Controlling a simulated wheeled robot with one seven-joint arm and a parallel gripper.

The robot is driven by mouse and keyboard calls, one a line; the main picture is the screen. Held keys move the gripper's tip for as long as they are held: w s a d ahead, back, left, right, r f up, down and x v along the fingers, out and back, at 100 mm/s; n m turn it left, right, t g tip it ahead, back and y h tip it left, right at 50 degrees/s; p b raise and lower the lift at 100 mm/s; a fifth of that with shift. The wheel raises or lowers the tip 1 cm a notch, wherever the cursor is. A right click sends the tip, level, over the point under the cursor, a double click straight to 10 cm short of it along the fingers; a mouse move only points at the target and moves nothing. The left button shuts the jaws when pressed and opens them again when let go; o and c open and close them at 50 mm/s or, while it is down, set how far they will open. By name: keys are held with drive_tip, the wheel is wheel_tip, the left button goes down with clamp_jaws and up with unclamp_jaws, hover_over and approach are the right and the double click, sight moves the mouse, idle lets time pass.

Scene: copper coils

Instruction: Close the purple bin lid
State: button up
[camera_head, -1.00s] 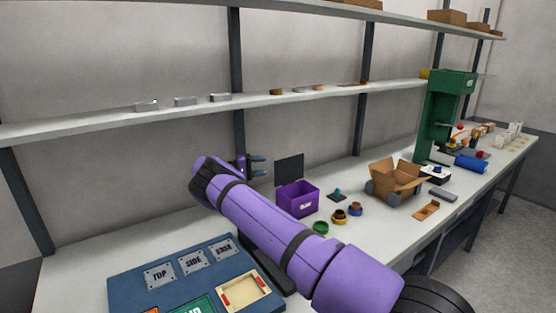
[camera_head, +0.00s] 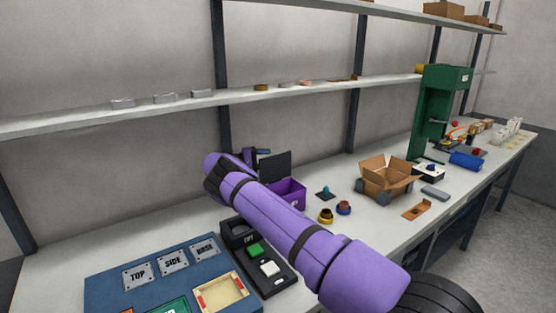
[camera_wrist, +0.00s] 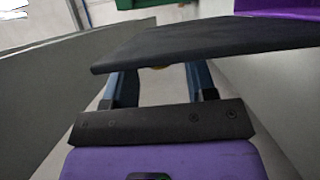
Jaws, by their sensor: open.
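The purple bin (camera_head: 290,194) stands on the bench, partly hidden behind my arm in the head view. Its dark lid (camera_head: 274,166) stands up, open, at the bin's back left. My gripper (camera_head: 263,152) is beside the lid's upper left edge, mostly hidden by my forearm. In the wrist view the lid (camera_wrist: 200,42) crosses in front of my gripper's blue fingers (camera_wrist: 163,85) and hides their tips. The fingers are apart. I cannot tell whether they touch the lid. The bin's purple edge (camera_wrist: 280,8) shows at the top right.
A blue board (camera_head: 130,290) and a black tray (camera_head: 280,284) are in front. A shelf (camera_head: 220,100) runs above.

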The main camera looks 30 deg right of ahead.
drive_tip(key=shift+s+d, duration=0.2)
drive_tip(key=shift+d, duration=0.3)
clamp_jaws()
